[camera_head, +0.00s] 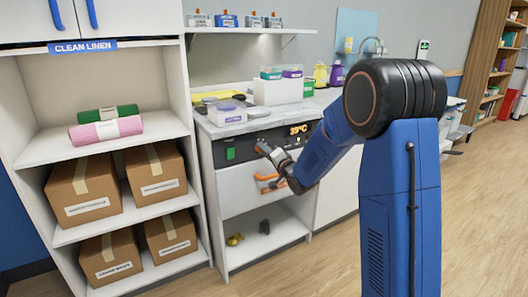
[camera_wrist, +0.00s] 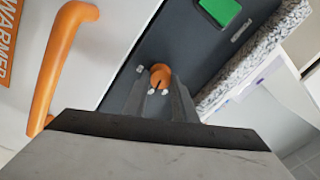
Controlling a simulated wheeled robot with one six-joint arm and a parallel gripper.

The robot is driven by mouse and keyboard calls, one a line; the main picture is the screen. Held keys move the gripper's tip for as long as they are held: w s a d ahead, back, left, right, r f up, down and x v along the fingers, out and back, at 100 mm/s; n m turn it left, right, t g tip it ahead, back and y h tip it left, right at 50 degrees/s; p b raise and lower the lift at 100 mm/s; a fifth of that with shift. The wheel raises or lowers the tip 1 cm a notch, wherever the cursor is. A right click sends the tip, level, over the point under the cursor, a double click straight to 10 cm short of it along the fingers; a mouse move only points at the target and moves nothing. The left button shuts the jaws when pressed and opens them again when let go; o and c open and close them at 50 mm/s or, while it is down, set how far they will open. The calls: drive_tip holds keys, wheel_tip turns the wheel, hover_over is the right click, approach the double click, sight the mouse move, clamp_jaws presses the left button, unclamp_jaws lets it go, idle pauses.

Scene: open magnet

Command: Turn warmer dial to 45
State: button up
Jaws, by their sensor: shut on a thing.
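The warmer (camera_head: 236,150) is a dark panel over a white drawer, built in under the speckled counter. Its display (camera_head: 299,129) reads what looks like 39°C. The orange dial (camera_wrist: 160,77) shows in the wrist view with a dark mark on its face; in the head view my gripper hides it. My gripper (camera_head: 263,148) reaches the panel between the green switch and the display. In the wrist view the two fingers of my gripper (camera_wrist: 160,90) are closed on the dial from either side.
The green switch (camera_head: 230,154) is left of my gripper. The orange drawer handle (camera_head: 268,183) lies just below it. The speckled counter edge (camera_wrist: 255,62) is close to the panel. A linen shelf (camera_head: 100,144) with boxes stands left. The wooden floor at right is clear.

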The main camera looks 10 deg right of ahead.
drive_tip(key=o, duration=1)
drive_tip(key=shift+o, duration=0.2)
drive_tip(key=v, duration=1.7)
drive_tip(key=shift+s+d+f, duration=0.2)
drive_tip(key=s+d+n+g+h, duration=0.2)
drive_tip(key=s+g+h, duration=0.1)
drive_tip(key=s, duration=0.5)
drive_tip(key=s+d+n+g+h, duration=0.2)
drive_tip(key=s+d+g+h, duration=0.15)
drive_tip(key=s, duration=0.45)
drive_tip(key=s+a+f+n+g, duration=0.1)
drive_tip(key=s+a+n+g, duration=0.1)
drive_tip(key=s, duration=1)
drive_tip(key=s+a+f+n+g, duration=0.1)
drive_tip(key=s+g, duration=0.3)
drive_tip(key=s, duration=0.8)
drive_tip(key=shift+a+n+y, duration=0.45)
drive_tip(key=shift+a+n, duration=0.35)
drive_tip(key=shift+n, duration=0.1)
